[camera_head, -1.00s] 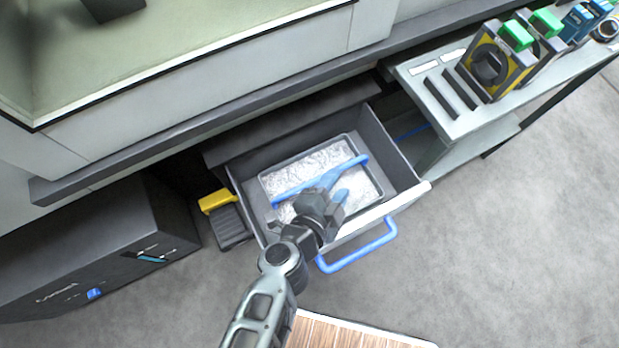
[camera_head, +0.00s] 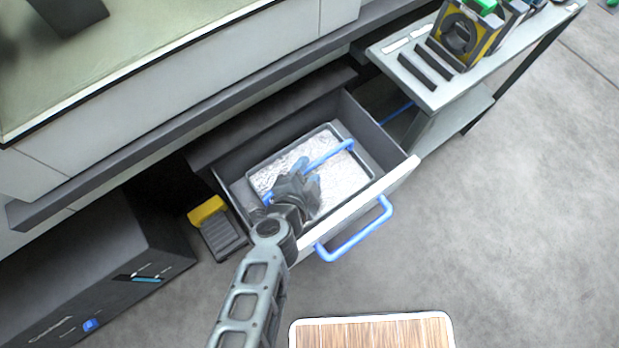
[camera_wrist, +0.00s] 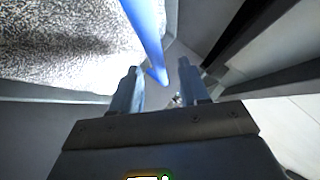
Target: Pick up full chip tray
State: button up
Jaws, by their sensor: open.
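The full chip tray (camera_head: 338,184) is a grey tray filled with silvery metal chips, with a blue bar handle (camera_head: 328,157) across it. It sits inside the open drawer (camera_head: 398,178). My gripper (camera_head: 304,172) is over the tray, close to the blue handle, and hides part of it. In the wrist view my gripper (camera_wrist: 160,82) has its two fingers apart, with the end of the blue handle (camera_wrist: 146,32) just ahead of the gap. The chips (camera_wrist: 60,45) lie at the left there. I cannot tell whether a finger touches the handle.
The drawer front has its own blue pull handle (camera_head: 357,232). A yellow and black pedal (camera_head: 214,228) stands left of the drawer, beside a dark cabinet (camera_head: 90,265). A shelf table (camera_head: 440,88) with devices stands at the right. The floor on the right is clear.

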aim_at(310, 169)
jog(key=shift+x, duration=1.55)
jog(key=shift+f, duration=0.1)
grip_shut()
jog(key=shift+s+d, duration=0.1)
